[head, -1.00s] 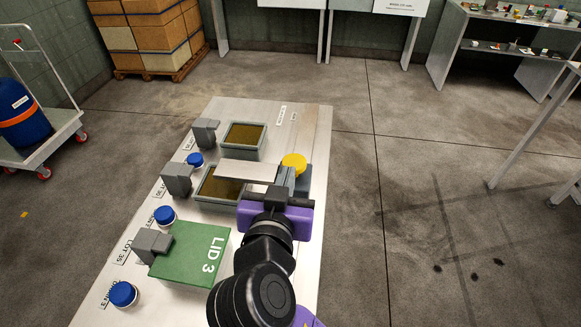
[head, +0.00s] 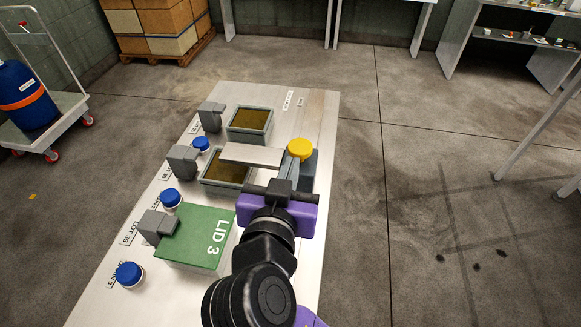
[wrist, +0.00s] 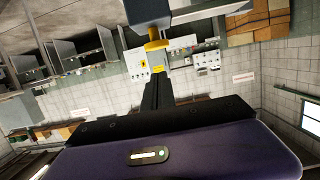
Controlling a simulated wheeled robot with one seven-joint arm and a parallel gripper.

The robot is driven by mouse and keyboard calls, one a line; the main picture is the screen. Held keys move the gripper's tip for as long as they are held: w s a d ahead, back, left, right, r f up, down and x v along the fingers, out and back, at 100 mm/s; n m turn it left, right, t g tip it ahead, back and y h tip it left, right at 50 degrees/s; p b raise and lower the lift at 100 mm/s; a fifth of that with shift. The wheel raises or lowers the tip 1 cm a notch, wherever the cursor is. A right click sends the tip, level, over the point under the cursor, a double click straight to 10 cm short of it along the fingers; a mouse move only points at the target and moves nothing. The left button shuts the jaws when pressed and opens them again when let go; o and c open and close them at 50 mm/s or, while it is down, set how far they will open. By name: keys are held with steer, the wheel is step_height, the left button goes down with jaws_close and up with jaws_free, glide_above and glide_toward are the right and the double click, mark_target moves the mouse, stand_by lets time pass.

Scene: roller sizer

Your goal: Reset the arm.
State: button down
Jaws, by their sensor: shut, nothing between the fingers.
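My gripper (head: 285,170) is shut and empty, in front of the purple wrist part, above the right side of the bench. In the wrist view its dark fingers (wrist: 157,92) are together and point toward a yellow cap (wrist: 155,45). In the head view the yellow cap (head: 300,147) tops a dark grey block just beyond the fingers. My arm hides part of the bench's near right side.
A green box marked LID 3 (head: 200,240) stands left of my arm. Grey brackets (head: 183,158) and blue-capped jars (head: 129,274) line the bench's (head: 312,120) left side. Another open tray (head: 250,121) stands farther back.

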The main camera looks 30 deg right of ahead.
stand_by(0.3)
steer(key=w+a+r+n+t+y, duration=0.2)
steer(key=w+a+n+t+y, duration=0.15)
steer(key=a+n+y, duration=0.3)
steer(key=s+a+f+n+t+y, duration=0.2)
steer(key=s+f+n+y, duration=0.25)
steer(key=s, duration=0.25)
steer(key=s+d+f+m+g, duration=0.1)
steer(key=s+d, duration=0.3)
steer(key=s, duration=0.4)
steer(key=s+d+f+m+g+h, duration=0.1)
steer(key=s+d+f, duration=0.3)
steer(key=s, duration=0.5)
steer(key=s+d+f+m+g+h, duration=0.1)
steer(key=s+d+f, duration=0.2)
steer(key=s, duration=0.6)
steer(key=shift+s+d+f+m, duration=0.25)
steer(key=shift+d+m, duration=0.15)
steer(key=shift+d, duration=0.15)
